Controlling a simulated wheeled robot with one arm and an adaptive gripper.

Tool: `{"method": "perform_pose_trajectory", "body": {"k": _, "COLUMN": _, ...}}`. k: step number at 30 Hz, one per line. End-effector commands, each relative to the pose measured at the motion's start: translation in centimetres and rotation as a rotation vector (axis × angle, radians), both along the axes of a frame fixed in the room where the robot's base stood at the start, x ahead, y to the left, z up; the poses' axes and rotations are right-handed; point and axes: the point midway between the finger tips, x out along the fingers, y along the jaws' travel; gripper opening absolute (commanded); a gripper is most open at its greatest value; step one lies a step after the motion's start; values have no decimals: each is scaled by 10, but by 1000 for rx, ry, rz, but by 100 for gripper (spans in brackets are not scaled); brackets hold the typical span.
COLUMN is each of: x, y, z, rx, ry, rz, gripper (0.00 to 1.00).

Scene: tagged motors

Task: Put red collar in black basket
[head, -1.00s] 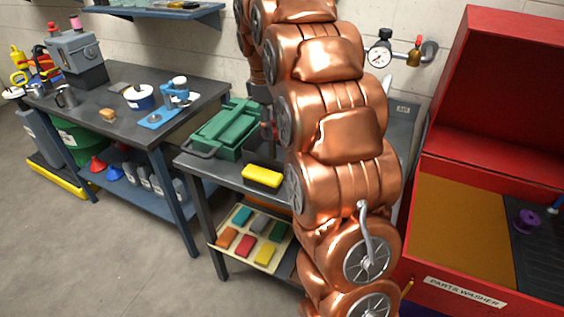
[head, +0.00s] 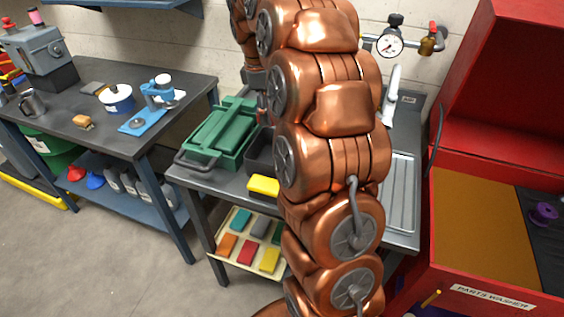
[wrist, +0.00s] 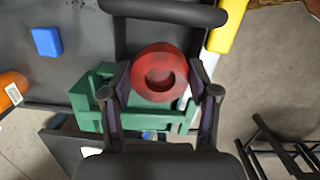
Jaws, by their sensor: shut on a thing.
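The red collar (wrist: 160,95), a thick ring with a round hole, is in the wrist view. My gripper (wrist: 160,76) is shut on it, with one finger on each side. In the wrist view a black basket (wrist: 165,12) with a dark bar-like rim lies just beyond the collar, and the collar appears over its near side. The basket also shows in the head view (head: 259,152), beside the green toolbox and partly hidden by my arm. How high the collar is above it I cannot tell. My gripper is mostly hidden behind my arm in the head view.
The green toolbox (head: 220,135) stands left of the basket, and a yellow block (head: 263,186) lies at the bench's front edge. A steel sink (head: 402,185) is right of my arm. A red parts washer (head: 485,270) stands at the far right. Open floor (head: 130,270) lies front left.

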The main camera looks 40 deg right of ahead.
Motion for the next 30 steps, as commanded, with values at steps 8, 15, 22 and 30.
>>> {"method": "perform_pose_trajectory", "body": {"k": 8, "x": -2, "y": 0, "z": -25, "rx": 1, "ry": 1, "rz": -1, "gripper": 10}}
{"method": "perform_pose_trajectory", "body": {"k": 15, "x": -2, "y": 1, "z": -47, "rx": 3, "ry": 4, "rz": -1, "gripper": 10}}
{"method": "perform_pose_trajectory", "body": {"k": 22, "x": -2, "y": 1, "z": -78, "rx": 3, "ry": 3, "rz": -1, "gripper": 10}}
{"method": "perform_pose_trajectory", "body": {"k": 30, "x": -2, "y": 1, "z": -102, "rx": 2, "ry": 2, "rz": -1, "gripper": 10}}
